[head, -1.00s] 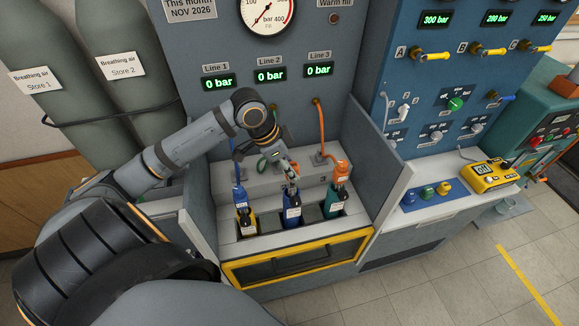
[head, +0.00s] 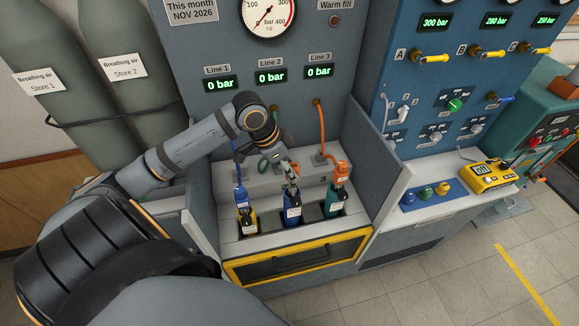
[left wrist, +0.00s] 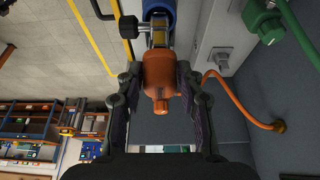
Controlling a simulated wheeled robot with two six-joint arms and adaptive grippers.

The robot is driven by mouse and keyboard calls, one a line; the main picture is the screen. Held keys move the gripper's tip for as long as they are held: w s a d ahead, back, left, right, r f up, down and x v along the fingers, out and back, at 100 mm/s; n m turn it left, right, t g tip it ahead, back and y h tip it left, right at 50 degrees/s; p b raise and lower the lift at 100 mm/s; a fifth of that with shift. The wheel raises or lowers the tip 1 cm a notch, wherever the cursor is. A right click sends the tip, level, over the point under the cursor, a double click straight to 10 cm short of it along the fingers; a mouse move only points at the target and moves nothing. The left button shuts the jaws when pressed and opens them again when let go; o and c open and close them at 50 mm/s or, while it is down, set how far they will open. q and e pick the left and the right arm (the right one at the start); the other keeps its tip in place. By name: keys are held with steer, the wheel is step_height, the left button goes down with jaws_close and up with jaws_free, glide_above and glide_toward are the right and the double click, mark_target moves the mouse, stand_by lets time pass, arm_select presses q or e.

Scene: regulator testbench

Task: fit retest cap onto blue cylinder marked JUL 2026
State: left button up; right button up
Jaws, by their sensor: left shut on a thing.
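The blue cylinder (head: 293,211) stands in the middle slot of the bench, upright, with a white label too small to read. Its blue body (left wrist: 158,12) and metal valve also show in the left wrist view. My right gripper is out of view.
Side walls (head: 372,165) flank the bay.

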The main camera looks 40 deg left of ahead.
arm_select(q)
steer(key=shift+f+b, duration=0.3)
steer(key=shift+f, duration=0.1)
stand_by(0.3)
steer(key=shift+f+b, duration=0.85)
steer(key=shift+f, duration=0.7)
stand_by(0.3)
steer(key=o, duration=1.2)
step_height(320, 180, up, 10)
steer(key=shift+r, duration=0.1)
